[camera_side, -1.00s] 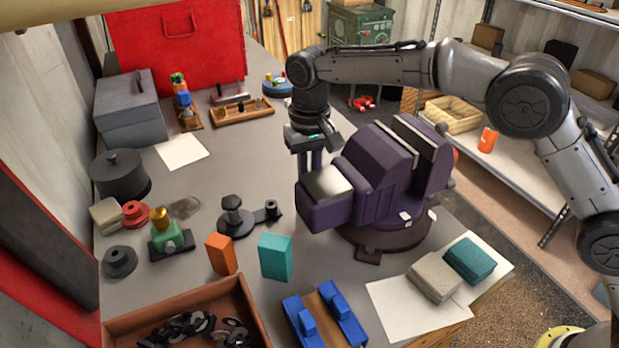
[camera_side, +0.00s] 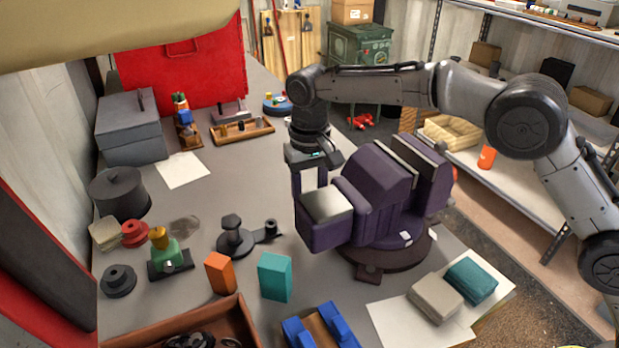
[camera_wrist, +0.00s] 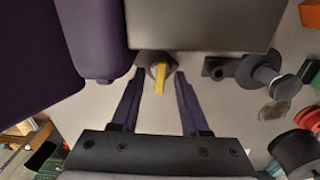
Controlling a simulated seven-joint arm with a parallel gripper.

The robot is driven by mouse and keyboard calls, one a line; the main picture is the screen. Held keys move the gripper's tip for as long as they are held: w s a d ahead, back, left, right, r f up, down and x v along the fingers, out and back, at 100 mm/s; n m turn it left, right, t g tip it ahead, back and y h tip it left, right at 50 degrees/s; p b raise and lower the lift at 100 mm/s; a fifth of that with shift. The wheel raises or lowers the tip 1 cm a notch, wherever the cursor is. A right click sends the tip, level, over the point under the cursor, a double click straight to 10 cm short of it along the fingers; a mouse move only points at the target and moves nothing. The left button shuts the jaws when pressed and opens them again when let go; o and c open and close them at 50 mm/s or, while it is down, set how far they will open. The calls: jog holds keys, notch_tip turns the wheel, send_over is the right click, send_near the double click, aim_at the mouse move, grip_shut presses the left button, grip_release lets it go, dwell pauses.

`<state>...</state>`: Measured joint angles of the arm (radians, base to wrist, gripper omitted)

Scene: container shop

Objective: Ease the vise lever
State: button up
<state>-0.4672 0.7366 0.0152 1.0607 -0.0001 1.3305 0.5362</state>
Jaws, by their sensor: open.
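The purple vise (camera_side: 375,190) with pale jaw plates stands on a round dark base at the bench's right side. In the wrist view, its purple body (camera_wrist: 95,40) and grey flat part (camera_wrist: 200,25) fill the top. A short yellow lever (camera_wrist: 160,78) on a grey round hub shows just below the grey part. My gripper (camera_side: 311,180) hangs fingers-down behind the vise's near end, which hides part of the fingers. In the wrist view, my gripper (camera_wrist: 159,75) is open, with one finger on each side of the lever and a gap on both sides. The lever is hidden in the side view.
An orange block (camera_side: 220,273), a teal block (camera_side: 275,277) and a dark pegged fixture (camera_side: 235,238) stand left of the vise. A blue fixture (camera_side: 320,328) and paper with two folded cloths (camera_side: 437,298) lie in front. Bare bench lies behind my gripper.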

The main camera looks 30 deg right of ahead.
notch_tip(320, 180, up, 14)
jog(key=shift+f, duration=0.25)
dwell(0.3)
dwell(0.3)
